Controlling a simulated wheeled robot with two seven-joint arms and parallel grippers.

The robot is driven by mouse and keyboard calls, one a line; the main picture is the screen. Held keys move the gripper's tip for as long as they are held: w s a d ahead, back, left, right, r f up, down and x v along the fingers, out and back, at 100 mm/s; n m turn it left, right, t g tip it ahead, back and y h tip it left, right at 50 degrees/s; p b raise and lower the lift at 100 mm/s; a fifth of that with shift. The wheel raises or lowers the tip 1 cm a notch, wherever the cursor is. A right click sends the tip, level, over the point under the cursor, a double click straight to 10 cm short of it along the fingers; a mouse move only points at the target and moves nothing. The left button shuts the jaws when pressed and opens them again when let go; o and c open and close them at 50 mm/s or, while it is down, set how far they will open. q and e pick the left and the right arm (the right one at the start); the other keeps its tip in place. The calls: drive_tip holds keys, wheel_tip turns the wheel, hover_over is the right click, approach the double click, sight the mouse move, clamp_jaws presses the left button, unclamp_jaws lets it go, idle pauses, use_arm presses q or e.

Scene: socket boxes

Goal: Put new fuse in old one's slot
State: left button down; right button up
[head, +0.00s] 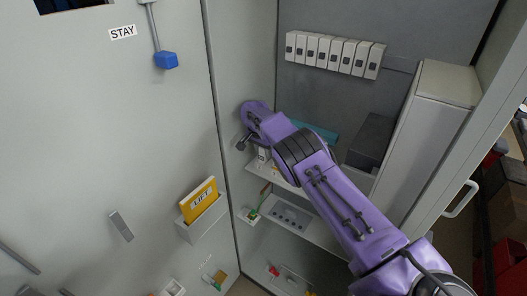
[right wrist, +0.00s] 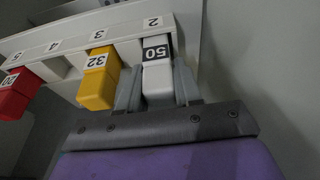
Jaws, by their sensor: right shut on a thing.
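A white fuse labelled 50 (right wrist: 157,82) shows in the right wrist view between the two grey fingers of my right gripper (right wrist: 157,90), which is shut on it. The fuse's far end meets the pale fuse rack (right wrist: 125,25) at the position marked 2; I cannot tell how deep it sits. A yellow fuse labelled 32 (right wrist: 98,80) stands beside it at position 3. A red fuse (right wrist: 18,95) is at position 5. Position 4 looks empty. In the head view my right gripper (head: 243,141) is inside the cabinet, partly hidden by my arm. My left gripper is not in view.
A row of grey switch boxes (head: 334,53) hangs on the back wall. Cabinet shelves (head: 318,228) lie below my arm. A yellow booklet (head: 199,199) sits in a door pocket (head: 203,219). A blue-ended lever (head: 166,60) hangs on the left panel.

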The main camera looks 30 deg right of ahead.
drive_tip(key=o, duration=1.1)
drive_tip(key=shift+c, duration=0.2)
drive_tip(key=shift+r, duration=0.1)
drive_tip(key=b+v, duration=0.3)
drive_tip(key=v, duration=0.7)
drive_tip(key=shift+r, duration=0.25)
drive_tip(key=shift+s, duration=0.1)
